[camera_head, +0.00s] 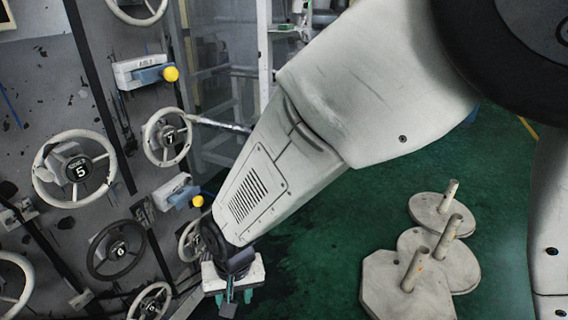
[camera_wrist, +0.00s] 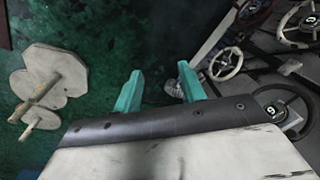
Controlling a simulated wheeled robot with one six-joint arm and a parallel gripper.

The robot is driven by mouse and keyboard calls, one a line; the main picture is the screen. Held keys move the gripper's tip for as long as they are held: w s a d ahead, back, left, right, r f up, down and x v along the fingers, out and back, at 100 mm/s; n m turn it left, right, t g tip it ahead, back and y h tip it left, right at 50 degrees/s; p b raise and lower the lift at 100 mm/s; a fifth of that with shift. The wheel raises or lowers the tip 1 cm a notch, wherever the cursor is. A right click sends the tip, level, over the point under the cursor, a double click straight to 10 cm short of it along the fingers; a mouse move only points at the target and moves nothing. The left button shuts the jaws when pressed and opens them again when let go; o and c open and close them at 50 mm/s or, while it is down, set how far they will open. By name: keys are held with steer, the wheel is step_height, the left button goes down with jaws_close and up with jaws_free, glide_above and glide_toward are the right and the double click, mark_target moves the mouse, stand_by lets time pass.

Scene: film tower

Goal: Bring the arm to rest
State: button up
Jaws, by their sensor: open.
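My gripper (camera_wrist: 160,92) shows in the wrist view as two teal fingers standing apart with nothing held between them. In the head view my gripper (camera_head: 236,295) is small and partly hidden at the lower end of my arm. The arm stretches from the upper right down to the lower left. The gripper hangs over the green floor close to the wall panel (camera_head: 75,110) with handwheels. I cannot tell the exact gap between the gripper and the nearest wheel.
Several handwheels stick out from the panel, among them wheel 5 (camera_head: 80,168) and dark wheel 6 (camera_head: 117,250). Levers with yellow knobs (camera_head: 170,73) project too. Pale plates with upright pegs (camera_head: 443,228) stand on the floor at right. Green floor (camera_head: 310,255) between is clear.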

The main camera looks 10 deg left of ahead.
steer(key=d+r+h, duration=0.1)
steer(key=d+r, duration=0.4)
steer(key=d, duration=0.3)
steer(key=d+r+g, duration=0.1)
steer(key=d+r, duration=0.4)
steer(key=d, duration=0.3)
steer(key=d+r+h, duration=0.1)
steer(key=d+r, duration=0.4)
steer(key=d, duration=0.3)
steer(key=s+d+r+m+t, duration=0.1)
steer(key=s+d+r+m, duration=0.1)
steer(key=d, duration=0.8)
steer(key=s+d+r+m+t, duration=0.1)
steer(key=s+d+r+m, duration=0.2)
steer(key=d, duration=0.6)
step_height(320, 180, up, 4)
steer(key=shift+s+d+f+y, duration=0.1)
steer(key=shift+s+d+y, duration=0.3)
steer(key=shift+s, duration=0.8)
steer(key=shift+a, duration=0.15)
steer(key=shift+c, duration=0.5)
